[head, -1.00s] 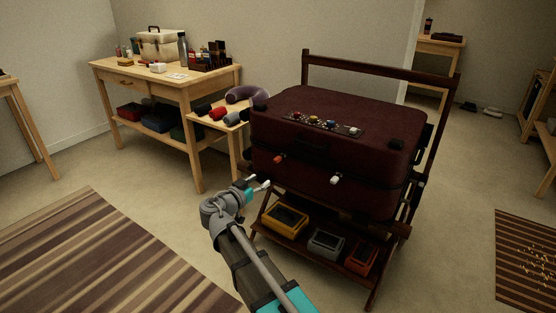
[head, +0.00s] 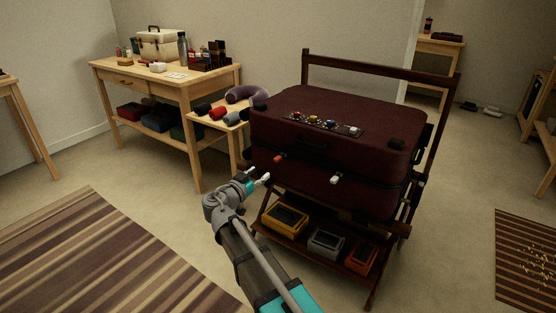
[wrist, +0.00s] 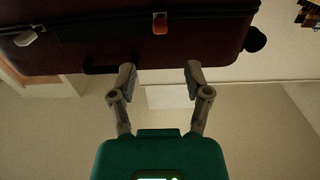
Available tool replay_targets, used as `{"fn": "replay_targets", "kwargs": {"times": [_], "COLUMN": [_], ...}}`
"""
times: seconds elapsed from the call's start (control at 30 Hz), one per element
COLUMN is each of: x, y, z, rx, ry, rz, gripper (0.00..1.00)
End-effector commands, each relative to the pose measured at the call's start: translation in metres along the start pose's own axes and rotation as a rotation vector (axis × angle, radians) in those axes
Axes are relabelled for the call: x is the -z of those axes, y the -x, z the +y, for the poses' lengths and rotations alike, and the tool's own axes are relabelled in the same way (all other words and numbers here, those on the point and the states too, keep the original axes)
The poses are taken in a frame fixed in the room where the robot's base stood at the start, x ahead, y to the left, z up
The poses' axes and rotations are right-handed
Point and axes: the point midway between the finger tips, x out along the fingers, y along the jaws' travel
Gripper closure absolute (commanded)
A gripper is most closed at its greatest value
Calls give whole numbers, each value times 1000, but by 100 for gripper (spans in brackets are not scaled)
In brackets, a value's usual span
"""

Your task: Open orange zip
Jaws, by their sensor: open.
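A dark red suitcase (head: 340,128) lies flat on a dark wooden rack. An orange zip pull (head: 279,159) sits on its front seam, toward the left, and a white zip pull (head: 335,180) sits further right. In the wrist view the orange zip pull (wrist: 160,23) is beyond the fingertips, near the top, and the white pull (wrist: 25,38) is at the left. My gripper (head: 259,175) is open and empty, a little in front of and below the orange pull. In the wrist view its two fingers (wrist: 160,72) are spread apart, with nothing between them.
A panel with several coloured knobs (head: 325,124) is on the suitcase top. Yellow, grey and orange bins (head: 325,243) stand on the rack's lower shelf. A small side table (head: 222,125) with rolled items adjoins the suitcase's left. Floor in front is free.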

Motion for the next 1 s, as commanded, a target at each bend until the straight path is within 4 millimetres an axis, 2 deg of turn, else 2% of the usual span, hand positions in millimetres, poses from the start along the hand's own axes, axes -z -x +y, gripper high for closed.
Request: {"fn": "replay_targets", "kwargs": {"times": [0.3,0.6,0.8,1.0], "x": [0,0,0,0], "y": [-50,-91,-105,-108], "z": [-1,-1,0,0], "rx": [-2,-2,-1,0], "ry": [0,0,0,0], "rz": [0,0,0,0], "gripper": [37,37,37,37]}}
